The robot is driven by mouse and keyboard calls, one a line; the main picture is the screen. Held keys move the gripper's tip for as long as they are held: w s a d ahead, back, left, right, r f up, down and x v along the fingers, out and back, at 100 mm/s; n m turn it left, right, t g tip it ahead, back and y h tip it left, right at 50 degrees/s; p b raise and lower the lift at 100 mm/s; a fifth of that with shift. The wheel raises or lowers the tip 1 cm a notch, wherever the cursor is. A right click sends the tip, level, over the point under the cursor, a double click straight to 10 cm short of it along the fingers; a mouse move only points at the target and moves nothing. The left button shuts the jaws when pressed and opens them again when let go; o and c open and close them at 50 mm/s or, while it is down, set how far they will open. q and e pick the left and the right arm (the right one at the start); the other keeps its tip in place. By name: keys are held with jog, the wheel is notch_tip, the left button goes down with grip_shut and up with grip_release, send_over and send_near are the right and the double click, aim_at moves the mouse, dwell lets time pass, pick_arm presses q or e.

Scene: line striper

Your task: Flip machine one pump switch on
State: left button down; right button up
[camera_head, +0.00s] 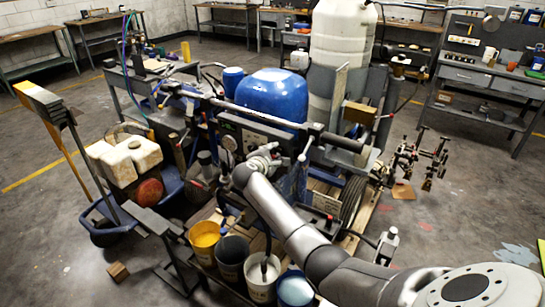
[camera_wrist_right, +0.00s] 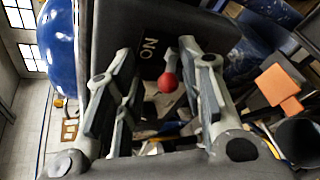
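The line striper carries a blue domed tank (camera_head: 270,92), which also shows in the right wrist view (camera_wrist_right: 57,45). In the right wrist view, a switch lever with a red ball knob (camera_wrist_right: 167,82) stands out from a dark panel (camera_wrist_right: 150,25). The panel's lettering reads ON, upside down. My right gripper (camera_head: 265,155) is at the machine's panel below the tank. In the right wrist view my right gripper (camera_wrist_right: 158,85) is open, with the knob between its fingers in the picture, nearer the right finger. Contact cannot be told. My left gripper is out of view.
Several paint buckets (camera_head: 204,239) stand at the machine's near side, below my right arm. A white tank (camera_head: 341,45) rises behind the blue one. A horizontal bar (camera_head: 325,135) crosses close to my right gripper. Open floor (camera_head: 455,200) lies to the right.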

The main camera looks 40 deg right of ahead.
jog(key=shift+f, duration=0.15)
jog(key=shift+s+a, duration=0.15)
jog(key=v, duration=1.1)
jog(key=shift+s+a, duration=0.2)
jog(key=shift+a, duration=0.05)
